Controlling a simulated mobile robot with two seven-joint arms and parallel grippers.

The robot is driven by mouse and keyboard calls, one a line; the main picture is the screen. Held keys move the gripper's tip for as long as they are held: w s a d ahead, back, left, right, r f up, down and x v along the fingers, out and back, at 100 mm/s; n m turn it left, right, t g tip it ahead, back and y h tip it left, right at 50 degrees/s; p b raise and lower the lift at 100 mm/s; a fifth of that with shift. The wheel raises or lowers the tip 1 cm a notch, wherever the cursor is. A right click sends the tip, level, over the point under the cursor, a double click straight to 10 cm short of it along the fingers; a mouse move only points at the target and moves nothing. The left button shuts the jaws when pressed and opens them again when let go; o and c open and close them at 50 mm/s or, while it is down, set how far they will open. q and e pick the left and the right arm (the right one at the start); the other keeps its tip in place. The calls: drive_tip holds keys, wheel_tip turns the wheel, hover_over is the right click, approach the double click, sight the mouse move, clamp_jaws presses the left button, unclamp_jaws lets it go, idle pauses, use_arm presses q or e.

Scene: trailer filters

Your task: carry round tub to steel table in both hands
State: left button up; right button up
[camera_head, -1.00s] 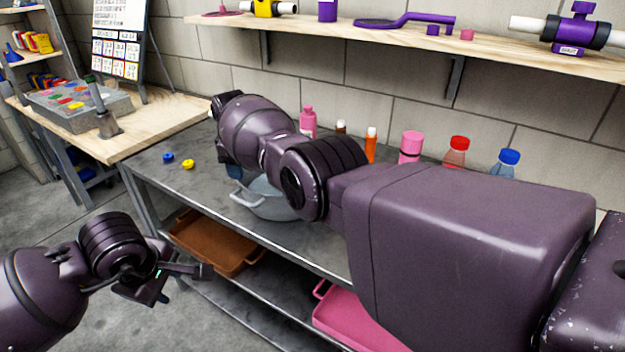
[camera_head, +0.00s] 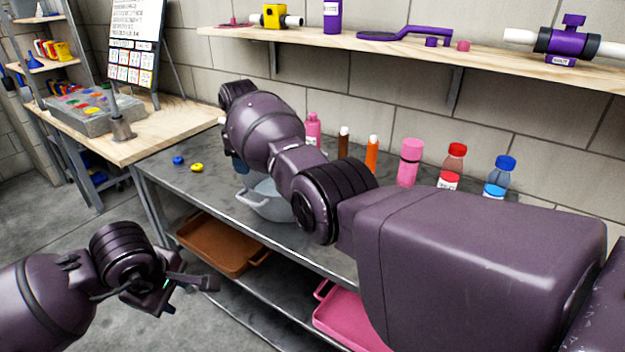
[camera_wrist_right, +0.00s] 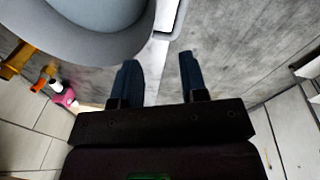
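The round tub (camera_head: 262,206) is light grey and stands on the steel table (camera_head: 330,240). My right arm hides much of it in the head view; a handle shows on its near left side. In the right wrist view the tub (camera_wrist_right: 80,28) fills the upper left, with a pale handle (camera_wrist_right: 178,18) at its side. My right gripper (camera_wrist_right: 157,60) is open and empty, its two dark blue fingers apart just short of the handle. My left gripper (camera_head: 192,295) is open and empty, in the air in front of the table, well apart from the tub.
Several bottles, among them a pink one (camera_head: 409,162) and a blue-capped one (camera_head: 499,176), stand along the table's back. Blue (camera_head: 178,160) and yellow (camera_head: 197,167) pieces lie at its left. A brown tray (camera_head: 222,247) and pink tray (camera_head: 350,318) are below. A wooden shelf (camera_head: 400,50) hangs above.

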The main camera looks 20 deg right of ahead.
wheel_tip(320, 180, up, 7)
drive_tip(key=shift+s, duration=0.35)
use_arm(q)
drive_tip(key=shift+r, duration=0.15)
wheel_tip(320, 180, up, 7)
drive_tip(key=p, duration=0.3)
drive_tip(key=shift+t+p, duration=0.3)
drive_tip(key=shift+p, duration=0.05)
use_arm(e)
wheel_tip(320, 180, up, 7)
drive_tip(key=shift+s, duration=0.45)
use_arm(q)
drive_tip(key=shift+f, duration=0.2)
use_arm(e)
drive_tip(key=shift+f, duration=0.15)
